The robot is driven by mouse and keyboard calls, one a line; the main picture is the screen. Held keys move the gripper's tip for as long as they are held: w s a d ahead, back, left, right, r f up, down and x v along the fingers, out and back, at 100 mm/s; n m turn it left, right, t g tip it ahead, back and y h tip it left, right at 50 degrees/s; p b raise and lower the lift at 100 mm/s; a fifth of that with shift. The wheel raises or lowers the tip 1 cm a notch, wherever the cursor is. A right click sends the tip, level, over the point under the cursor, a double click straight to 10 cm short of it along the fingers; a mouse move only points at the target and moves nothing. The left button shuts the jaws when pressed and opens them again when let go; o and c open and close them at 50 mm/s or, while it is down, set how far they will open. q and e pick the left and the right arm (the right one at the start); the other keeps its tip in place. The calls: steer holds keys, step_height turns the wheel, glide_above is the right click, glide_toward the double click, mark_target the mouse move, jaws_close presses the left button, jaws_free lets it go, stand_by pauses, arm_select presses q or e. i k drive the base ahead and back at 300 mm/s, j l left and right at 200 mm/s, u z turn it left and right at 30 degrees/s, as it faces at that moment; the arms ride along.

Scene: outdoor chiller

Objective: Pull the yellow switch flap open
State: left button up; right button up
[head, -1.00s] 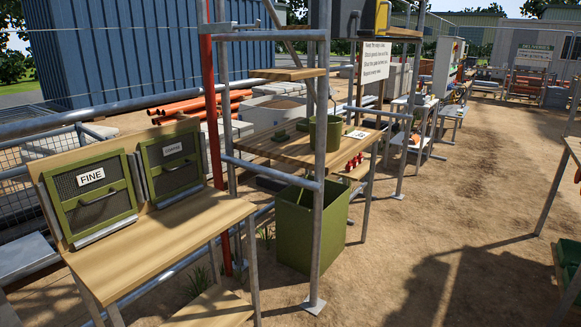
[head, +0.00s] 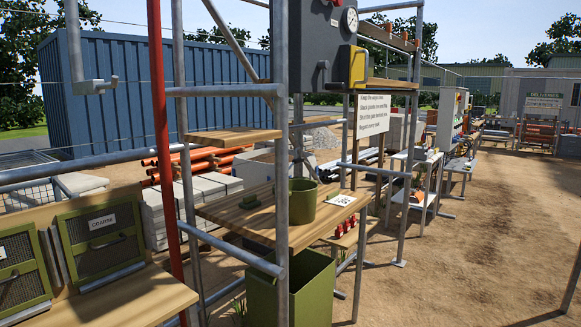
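A yellow flap (head: 353,66) is on the lower right part of a dark grey box (head: 300,45) mounted high on the scaffold frame. It looks closed against its housing, but it is small and seen at an angle, so I cannot be sure. A round white gauge (head: 351,19) sits above it on the box's right side. Neither of my grippers is in view.
Scaffold poles (head: 281,150) and a red pole (head: 163,140) stand in front on the left. A wooden bench (head: 262,215) holds a green bucket (head: 302,201) below the box. A green bin (head: 310,295) is under it. Open sandy ground (head: 460,250) lies to the right.

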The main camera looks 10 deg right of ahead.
mark_target(358, 56)
steer(key=i+l, duration=0.15)
steer(key=l, duration=0.25)
steer(key=i+l, duration=0.2)
steer(key=l, duration=0.15)
steer(key=i+l, duration=0.15)
steer(key=l, duration=0.25)
steer(key=i+l, duration=0.2)
steer(key=l, duration=0.2)
steer(key=i+l+u, duration=0.1)
steer(key=l, duration=0.3)
steer(key=i+l, duration=0.4)
steer(key=l, duration=0.35)
steer(key=i+l, duration=0.15)
steer(key=l, duration=0.25)
